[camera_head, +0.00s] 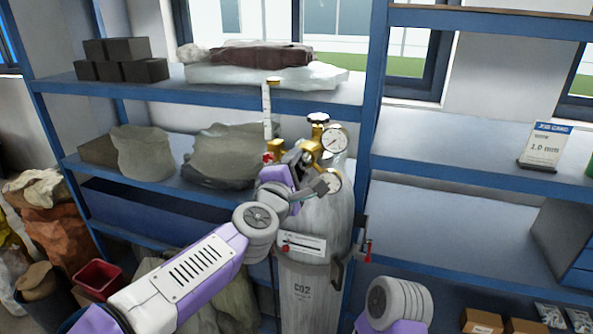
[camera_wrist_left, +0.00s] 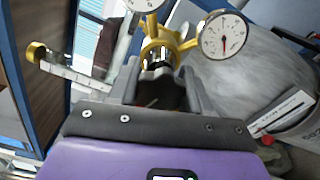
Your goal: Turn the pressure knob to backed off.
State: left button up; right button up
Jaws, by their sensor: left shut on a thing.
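My left gripper (camera_head: 296,165) is at the front of the brass regulator on the CO2 cylinder (camera_head: 312,225). In the left wrist view its two grey fingers (camera_wrist_left: 160,80) are closed around the dark pressure knob (camera_wrist_left: 158,66), just in front of the brass body (camera_wrist_left: 163,46). The fingers hide much of the knob, and I cannot read its turn position. Two round white gauges show beside the regulator, an upper gauge (camera_head: 334,139) and a lower gauge (camera_head: 329,182). My right gripper is out of view; only part of that arm shows at the bottom.
A clear flow tube (camera_head: 267,108) stands upright left of the regulator. A dark-topped valve handwheel (camera_head: 318,118) sits above it. Blue shelving (camera_head: 215,95) with bags and dark blocks stands behind. A red-handled clamp (camera_head: 367,250) is at the cylinder's right side.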

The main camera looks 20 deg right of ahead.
pick_arm(q)
jog(key=n+b, duration=0.1)
jog(key=n, duration=0.5)
jog(key=shift+f+n, duration=0.1)
jog(key=shift+n, duration=0.2)
jog(key=n+b, duration=0.2)
jog(key=n, duration=0.4)
dwell(0.4)
jog(key=o, duration=1)
jog(key=shift+o, duration=0.2)
jog(key=b+v, duration=0.1)
jog(key=v, duration=0.6)
jog(key=shift+s+a+b, duration=0.15)
jog(key=shift+s+b, duration=0.1)
jog(key=shift+b, duration=0.15)
